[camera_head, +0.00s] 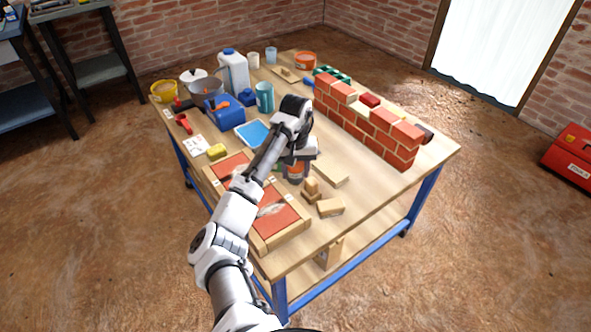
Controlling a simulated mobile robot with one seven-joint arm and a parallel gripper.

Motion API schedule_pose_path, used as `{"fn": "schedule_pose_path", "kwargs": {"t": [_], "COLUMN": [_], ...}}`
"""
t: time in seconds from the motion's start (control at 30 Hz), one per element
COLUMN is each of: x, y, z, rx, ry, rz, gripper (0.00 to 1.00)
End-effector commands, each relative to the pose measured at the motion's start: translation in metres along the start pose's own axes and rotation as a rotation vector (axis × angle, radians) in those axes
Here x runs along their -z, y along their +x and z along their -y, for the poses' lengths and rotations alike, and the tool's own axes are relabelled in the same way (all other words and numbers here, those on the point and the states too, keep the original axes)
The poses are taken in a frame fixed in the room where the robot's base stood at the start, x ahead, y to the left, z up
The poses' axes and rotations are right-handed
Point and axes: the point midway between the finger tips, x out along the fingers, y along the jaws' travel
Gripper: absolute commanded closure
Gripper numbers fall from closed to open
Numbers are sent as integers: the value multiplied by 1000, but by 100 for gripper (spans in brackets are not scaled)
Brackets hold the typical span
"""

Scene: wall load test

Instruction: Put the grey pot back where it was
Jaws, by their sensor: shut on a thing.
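My gripper (297,161) is over the near middle of the workbench, pointing down. It is shut on a small dark grey pot (294,173) with an orange-red patch on its side. The pot is upright, partly hidden by the gripper and my arm. I cannot tell whether its base touches the bench top or is slightly above it.
Wood blocks (329,207) and a flat board (330,173) lie right of the pot. Red panels in a wooden frame (281,221) lie left and nearer. A brick wall (366,123) stands on the right. A blue tray (252,133) and teal cup (265,97) are behind.

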Motion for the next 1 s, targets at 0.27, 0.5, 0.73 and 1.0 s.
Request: {"fn": "schedule_pose_path", "kwargs": {"t": [0.27, 0.5, 0.73, 1.0], "x": [0, 0, 0, 1], "y": [0, 2, 1, -30], "z": [0, 0, 0, -1], "rx": [-1, 0, 0, -1], "ry": [0, 0, 0, 2], "rz": [-1, -1, -2, -5], "gripper": [78, 32, 32, 32]}}
